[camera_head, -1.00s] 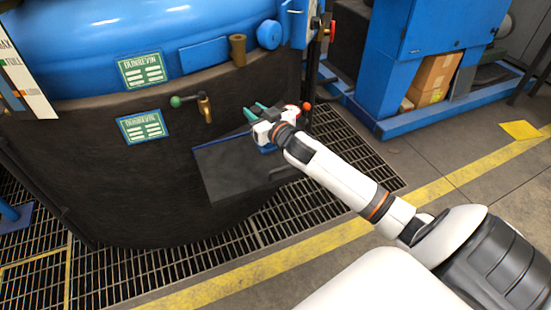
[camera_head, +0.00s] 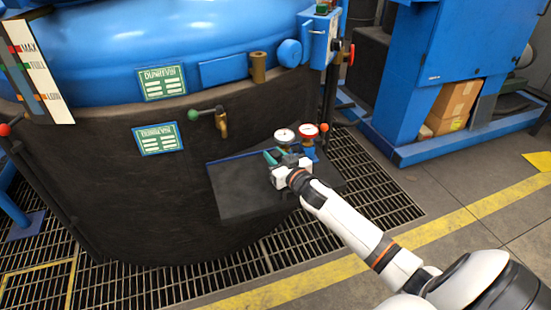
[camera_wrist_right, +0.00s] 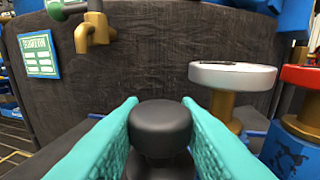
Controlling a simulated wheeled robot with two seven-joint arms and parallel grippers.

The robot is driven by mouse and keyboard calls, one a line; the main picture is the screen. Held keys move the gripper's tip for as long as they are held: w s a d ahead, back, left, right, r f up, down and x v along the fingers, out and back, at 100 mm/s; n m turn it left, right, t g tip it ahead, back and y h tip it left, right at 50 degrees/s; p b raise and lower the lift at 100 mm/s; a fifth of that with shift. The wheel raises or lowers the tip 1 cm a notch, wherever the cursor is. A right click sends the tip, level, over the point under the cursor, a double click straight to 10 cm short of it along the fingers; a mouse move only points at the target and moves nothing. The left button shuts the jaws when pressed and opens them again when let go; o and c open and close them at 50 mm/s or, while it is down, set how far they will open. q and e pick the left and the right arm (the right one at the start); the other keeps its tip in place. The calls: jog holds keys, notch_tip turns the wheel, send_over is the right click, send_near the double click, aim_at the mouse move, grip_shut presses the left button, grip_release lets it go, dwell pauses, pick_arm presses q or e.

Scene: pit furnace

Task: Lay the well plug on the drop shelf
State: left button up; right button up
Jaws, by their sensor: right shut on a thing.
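The well plug (camera_wrist_right: 160,118) looks like a dark round-topped knob between the teal fingers in the right wrist view; its lower part is partly hidden. My right gripper (camera_head: 279,158) is shut on it, over the right part of the drop shelf. The drop shelf (camera_head: 240,197) is a flat dark plate on the side of the pit furnace. I cannot tell whether the plug touches the shelf. My left gripper is not in view.
A white-faced gauge (camera_head: 284,135) and a red-rimmed gauge (camera_head: 307,131) stand just behind the gripper. A brass tap (camera_head: 222,124) with a green-knobbed handle sticks out above the shelf. The shelf's left part is bare. Floor grating (camera_head: 385,205) lies beyond its right side.

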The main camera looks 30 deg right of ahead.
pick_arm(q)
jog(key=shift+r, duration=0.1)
pick_arm(e)
jog(key=o, duration=0.9)
jog(key=shift+f, duration=0.1)
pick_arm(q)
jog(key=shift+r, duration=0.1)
pick_arm(e)
jog(key=shift+o, duration=0.2)
pick_arm(q)
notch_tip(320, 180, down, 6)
jog(key=p, duration=0.1)
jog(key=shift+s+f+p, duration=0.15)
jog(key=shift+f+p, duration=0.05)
jog(key=shift+p, duration=0.2)
pick_arm(e)
jog(key=s, duration=1.2)
jog(key=shift+a+r, duration=0.2)
jog(key=shift+r, duration=0.25)
